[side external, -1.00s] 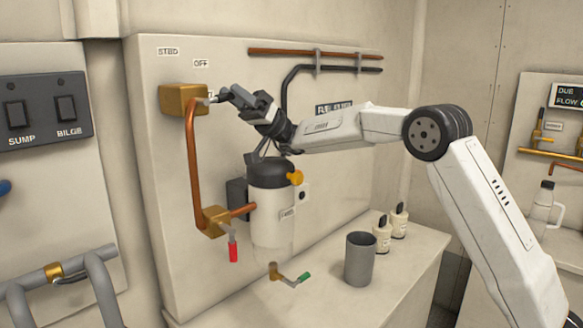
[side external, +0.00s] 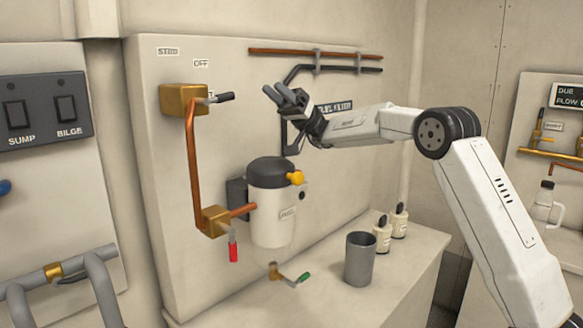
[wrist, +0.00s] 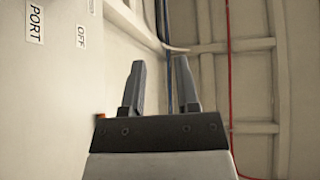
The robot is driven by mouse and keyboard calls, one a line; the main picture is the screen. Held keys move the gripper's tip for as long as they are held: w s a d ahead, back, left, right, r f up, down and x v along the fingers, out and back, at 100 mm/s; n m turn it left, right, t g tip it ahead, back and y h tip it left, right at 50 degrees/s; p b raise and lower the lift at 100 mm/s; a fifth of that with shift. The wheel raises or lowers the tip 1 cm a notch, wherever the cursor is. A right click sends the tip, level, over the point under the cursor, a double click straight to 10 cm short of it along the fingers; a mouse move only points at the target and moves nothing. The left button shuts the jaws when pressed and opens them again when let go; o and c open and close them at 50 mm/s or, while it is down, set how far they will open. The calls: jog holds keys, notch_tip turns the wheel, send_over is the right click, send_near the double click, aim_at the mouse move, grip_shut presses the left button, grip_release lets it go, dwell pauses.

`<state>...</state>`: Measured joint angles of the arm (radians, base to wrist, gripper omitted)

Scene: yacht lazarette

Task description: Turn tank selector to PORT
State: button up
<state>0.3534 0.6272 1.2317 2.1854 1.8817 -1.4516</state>
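The tank selector is a brass block (side external: 183,98) high on the panel. Its black-gripped lever (side external: 221,98) points right and slightly up, partly covering a small label (side external: 211,94) beside it. The STBD label (side external: 168,51) and OFF label (side external: 201,63) are above. The wrist view shows a PORT label (wrist: 35,22) and the OFF label (wrist: 81,37), both turned sideways. My gripper (side external: 275,90) is right of the lever, apart from it. In the wrist view, its two fingers (wrist: 161,75) are spread with nothing between them.
Below the selector are a copper pipe (side external: 193,165), a filter housing (side external: 272,215), a red-handled valve (side external: 233,250) and a green-handled valve (side external: 303,278). A grey cup (side external: 360,259) and two small bottles (side external: 382,236) stand on the ledge. Pipes (side external: 315,55) run along the panel top.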

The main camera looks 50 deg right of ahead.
jog(key=shift+r, duration=0.2)
grip_shut()
notch_tip(320, 180, up, 16)
jog(key=s+a+f+m+t+h, duration=0.1)
jog(key=a+f+m+h, duration=0.2)
jog(key=a+h, duration=0.45)
jog(key=s+a+f+m+h, duration=0.1)
jog(key=a+f+m+h, duration=0.3)
jog(key=a, duration=0.7)
jog(key=s+d+r+m+t+h, duration=0.55)
jog(key=s+r+h, duration=0.2)
jog(key=h, duration=0.65)
jog(key=shift+h, duration=0.25)
jog(key=shift+w+a+f, duration=0.1)
jog(key=shift+f, duration=1.1)
jog(key=shift+w+a+f, duration=0.1)
jog(key=shift+f, duration=1.1)
